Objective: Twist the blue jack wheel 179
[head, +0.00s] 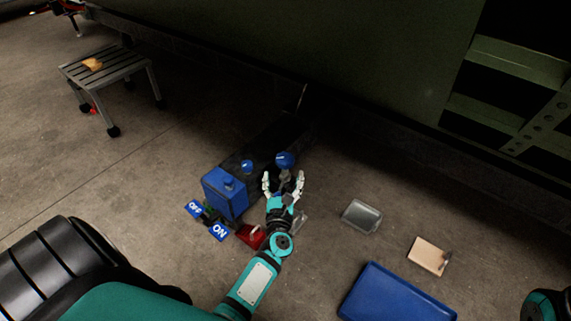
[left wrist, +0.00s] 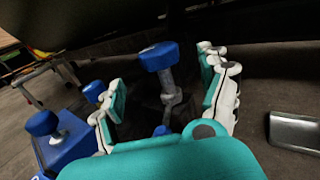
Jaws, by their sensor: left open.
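A blue jack wheel (head: 285,159), shaped like a round knob, sits on top of a grey metal stem at the dark jack body. My left gripper (head: 283,184) is open, with its fingers spread on the near side of the wheel. In the left wrist view the blue wheel (left wrist: 158,56) and its stem (left wrist: 168,84) show in the gap between the two fingers, toward their far ends. I see no clear contact between fingers and wheel. My right gripper is not in view.
A blue box (head: 224,193) with OFF and ON signs (head: 218,231) stands left of the gripper, near a smaller blue knob (head: 247,166). A metal tray (head: 361,215), a tan block (head: 429,255) and a blue tray (head: 395,296) lie right. The dark green fuselage (head: 300,45) overhangs behind.

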